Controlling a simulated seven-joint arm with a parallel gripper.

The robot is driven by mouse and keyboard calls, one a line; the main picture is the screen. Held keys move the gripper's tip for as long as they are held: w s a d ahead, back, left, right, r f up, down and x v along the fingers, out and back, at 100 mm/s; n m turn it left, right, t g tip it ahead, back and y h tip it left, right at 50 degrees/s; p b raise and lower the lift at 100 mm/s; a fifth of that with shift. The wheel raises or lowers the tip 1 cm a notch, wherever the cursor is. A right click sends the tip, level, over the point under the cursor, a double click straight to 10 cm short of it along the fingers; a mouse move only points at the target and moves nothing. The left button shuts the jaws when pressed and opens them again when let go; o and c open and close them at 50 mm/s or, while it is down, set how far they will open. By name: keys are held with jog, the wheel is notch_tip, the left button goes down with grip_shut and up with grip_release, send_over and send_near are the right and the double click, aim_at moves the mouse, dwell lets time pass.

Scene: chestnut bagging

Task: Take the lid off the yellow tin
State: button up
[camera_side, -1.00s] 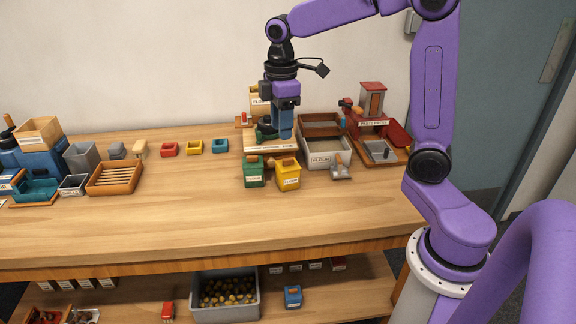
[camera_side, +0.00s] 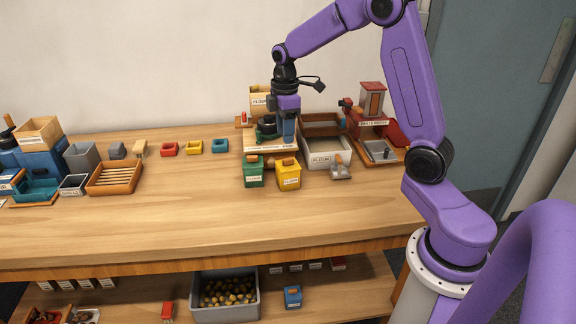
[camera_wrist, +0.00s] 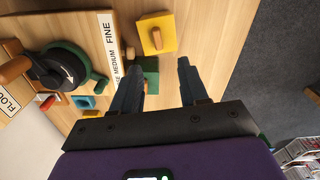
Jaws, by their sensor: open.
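The yellow tin (camera_side: 289,178) stands upright on the bench top, with a lid (camera_side: 289,163) and a brown wooden handle on top. In the wrist view, the yellow lid (camera_wrist: 168,28) shows ahead of the fingers with its handle (camera_wrist: 157,40). My gripper (camera_side: 288,141) is behind and above the yellow tin in the side view. In the wrist view, its two fingers (camera_wrist: 160,72) are spread apart and empty. The lid lies beyond the fingertips, not between them.
A green tin (camera_side: 253,174) stands close left of the yellow tin; its top (camera_wrist: 150,68) shows between the fingers. A mill with a labelled base (camera_side: 270,146) stands behind. A grey-walled tray (camera_side: 326,157) and a scoop (camera_side: 340,171) are right. The front bench is clear.

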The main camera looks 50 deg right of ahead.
aim_at(288, 159)
notch_tip(288, 159, down, 4)
jog(key=shift+r, duration=0.15)
jog(key=f, duration=0.4)
jog(key=shift+s+d, duration=0.2)
jog(key=shift+d, duration=0.2)
jog(key=shift+f, duration=0.55)
grip_shut()
